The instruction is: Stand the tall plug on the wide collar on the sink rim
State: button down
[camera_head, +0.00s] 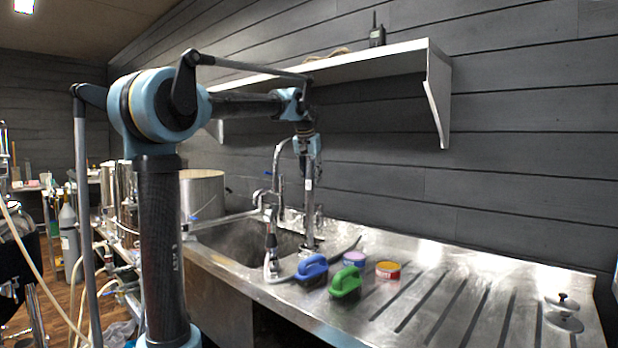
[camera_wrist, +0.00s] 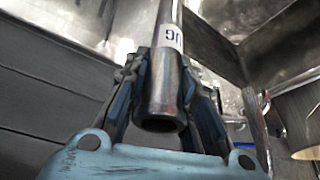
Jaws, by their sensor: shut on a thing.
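The tall plug (camera_head: 309,205) is a long metal tube with a white label. My gripper (camera_head: 307,146) is shut on its upper part and holds it upright. In the wrist view, the tube (camera_wrist: 160,100) sits between both fingers, its hollow top end facing the camera and part of the label showing. The plug's lower end is at the right side of the sink (camera_head: 215,240), near the rim. A small dark and metal shape lies at its foot; I cannot tell whether this is the wide collar, or whether the plug touches it.
A tap (camera_head: 279,165) and a hanging spray head (camera_head: 271,252) stand close left of the plug. A blue brush (camera_head: 312,268), a green brush (camera_head: 346,283) and two small round tins (camera_head: 388,270) lie to the right. A shelf (camera_head: 370,62) hangs above. The ribbed drainboard is mostly clear.

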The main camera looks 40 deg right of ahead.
jog(key=c, duration=1.2)
grip_release()
jog(key=shift+c, duration=0.2)
jog(key=v, duration=1.2)
jog(key=shift+w+a, duration=0.1)
